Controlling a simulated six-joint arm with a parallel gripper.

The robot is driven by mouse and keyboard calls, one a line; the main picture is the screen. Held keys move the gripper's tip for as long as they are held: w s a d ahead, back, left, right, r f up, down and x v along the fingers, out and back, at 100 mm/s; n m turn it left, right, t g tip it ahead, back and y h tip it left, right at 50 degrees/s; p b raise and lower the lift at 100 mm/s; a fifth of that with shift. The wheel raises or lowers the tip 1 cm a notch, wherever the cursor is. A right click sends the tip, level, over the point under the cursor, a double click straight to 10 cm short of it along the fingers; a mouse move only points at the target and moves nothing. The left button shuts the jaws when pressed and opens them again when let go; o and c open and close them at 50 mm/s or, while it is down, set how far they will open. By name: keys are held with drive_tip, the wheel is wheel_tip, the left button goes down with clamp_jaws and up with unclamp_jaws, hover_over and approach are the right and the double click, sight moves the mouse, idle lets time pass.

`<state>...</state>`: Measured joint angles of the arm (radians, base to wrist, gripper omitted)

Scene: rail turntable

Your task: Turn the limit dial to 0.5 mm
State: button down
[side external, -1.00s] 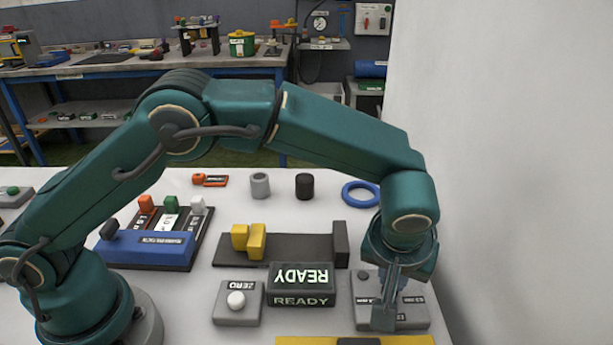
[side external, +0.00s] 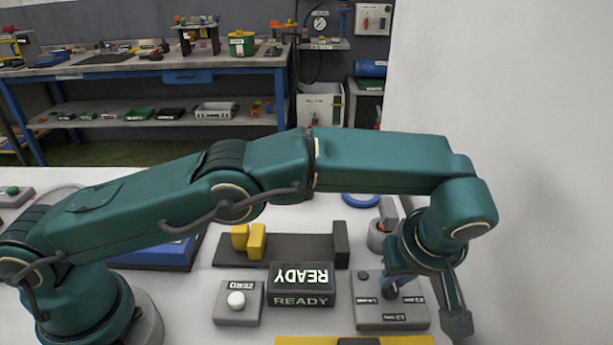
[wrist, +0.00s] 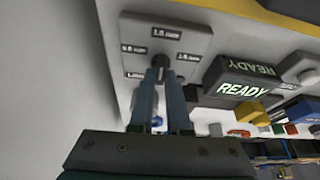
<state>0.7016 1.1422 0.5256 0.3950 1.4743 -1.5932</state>
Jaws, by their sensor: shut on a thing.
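The limit dial is a dark knob (wrist: 158,63) on a grey box (side external: 363,318) at the front right of the table. In the wrist view, labels lie around the knob: 1.0 mm at the top, one that looks like 0.5 mm at upper left, another at right, and a partly covered one at lower left. My gripper (wrist: 161,76) is shut on the knob, with its two blue fingers either side of it. In the side view my gripper (side external: 391,287) comes down tilted onto the box and hides most of the knob. I cannot tell which mark the knob points to.
A READY display (side external: 301,284) and a ZERO box with a white button (side external: 237,300) stand left of the dial box. A dark rail with yellow blocks (side external: 249,241) lies behind them. A yellow strip (side external: 300,340) runs in front. A white wall (side external: 520,150) rises at right.

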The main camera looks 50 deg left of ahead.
drive_tip(key=shift+r, duration=0.1)
idle(0.3)
drive_tip(key=c, duration=0.9)
unclamp_jaws()
drive_tip(key=shift+m, duration=0.3)
